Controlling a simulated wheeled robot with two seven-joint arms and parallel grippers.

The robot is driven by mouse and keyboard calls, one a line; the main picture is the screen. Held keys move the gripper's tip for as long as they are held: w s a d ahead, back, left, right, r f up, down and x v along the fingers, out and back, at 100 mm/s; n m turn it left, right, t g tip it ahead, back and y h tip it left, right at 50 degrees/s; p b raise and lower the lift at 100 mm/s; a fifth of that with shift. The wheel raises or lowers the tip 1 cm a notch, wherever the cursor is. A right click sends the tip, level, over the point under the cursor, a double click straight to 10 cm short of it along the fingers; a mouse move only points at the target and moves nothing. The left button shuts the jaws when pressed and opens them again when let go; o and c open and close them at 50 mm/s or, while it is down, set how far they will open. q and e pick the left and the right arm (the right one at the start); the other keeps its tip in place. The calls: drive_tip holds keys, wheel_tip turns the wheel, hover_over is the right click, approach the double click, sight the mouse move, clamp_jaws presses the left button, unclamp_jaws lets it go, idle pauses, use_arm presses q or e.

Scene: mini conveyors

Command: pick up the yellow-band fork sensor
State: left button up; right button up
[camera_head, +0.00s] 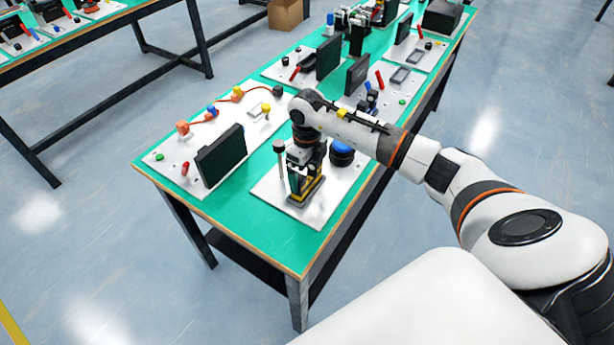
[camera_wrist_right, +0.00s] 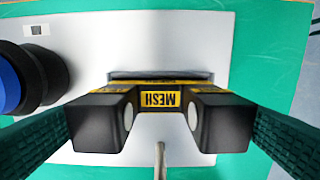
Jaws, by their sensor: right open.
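The yellow-band fork sensor (camera_wrist_right: 161,98) is black and U-shaped, with a yellow label reading MESH between its two prongs. In the head view the yellow and black sensor (camera_head: 301,199) stands on a white plate near the table's front end, partly covered by my right gripper. My right gripper (camera_head: 304,176) points down over it. In the right wrist view the ridged teal fingers of the gripper (camera_wrist_right: 164,124) are spread, one on each side of the sensor. Whether they touch it I cannot tell. My left gripper is not in view.
A large blue knob (camera_head: 343,148) stands beside the sensor and shows at the left in the wrist view (camera_wrist_right: 10,84). A thin post (camera_head: 279,160) stands close by. A black panel (camera_head: 221,155) stands on the neighbouring plate. The green table's front corner (camera_head: 288,247) is clear.

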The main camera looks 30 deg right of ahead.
drive_tip(key=shift+f, duration=0.35)
drive_tip(key=shift+c, duration=0.6)
drive_tip(key=c, duration=0.6)
drive_tip(key=shift+r, duration=0.1)
drive_tip(key=shift+c, duration=0.2)
